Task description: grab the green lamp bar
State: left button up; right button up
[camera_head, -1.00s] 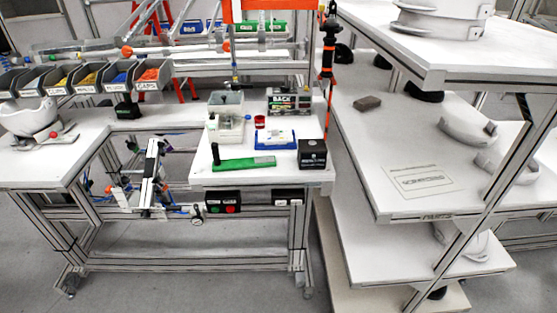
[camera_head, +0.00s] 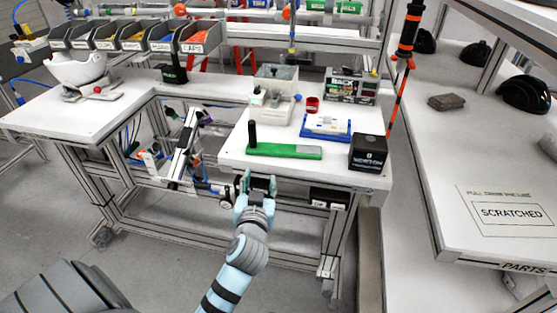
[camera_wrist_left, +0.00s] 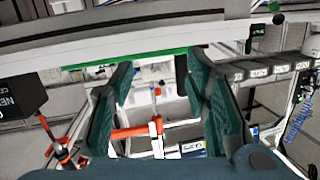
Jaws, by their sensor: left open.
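The green lamp bar (camera_head: 285,152) lies flat near the front edge of the white worktable, with a black upright post at its left end. It also shows as a thin green strip (camera_wrist_left: 135,58) along the table edge in the left wrist view. My left gripper (camera_head: 258,183) is open and empty, just in front of the table edge and below the bar, apart from it. Its two fingers (camera_wrist_left: 158,72) are spread in the left wrist view. My right gripper is not in view.
A black box (camera_head: 368,153) stands right of the bar, and a blue tray (camera_head: 326,128) lies behind it. A metal-framed shelf (camera_head: 480,180) stands to the right. The table edge (camera_head: 300,178) lies between gripper and bar.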

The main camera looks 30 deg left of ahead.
pick_arm(q)
jog(key=n+y, duration=0.2)
send_near(252, 127)
jog(key=shift+t, duration=0.4)
jog(key=x, duration=0.7)
jog(key=p+x, duration=0.1)
jog(key=x, duration=0.2)
jog(key=shift+w+a+f, duration=0.1)
jog(key=shift+a+f, duration=0.2)
jog(key=shift+f, duration=0.05)
jog(key=shift+w+a+f, duration=0.1)
jog(key=shift+w+a, duration=0.1)
jog(key=shift+w, duration=0.1)
jog(key=shift+s+d, duration=0.1)
grip_shut()
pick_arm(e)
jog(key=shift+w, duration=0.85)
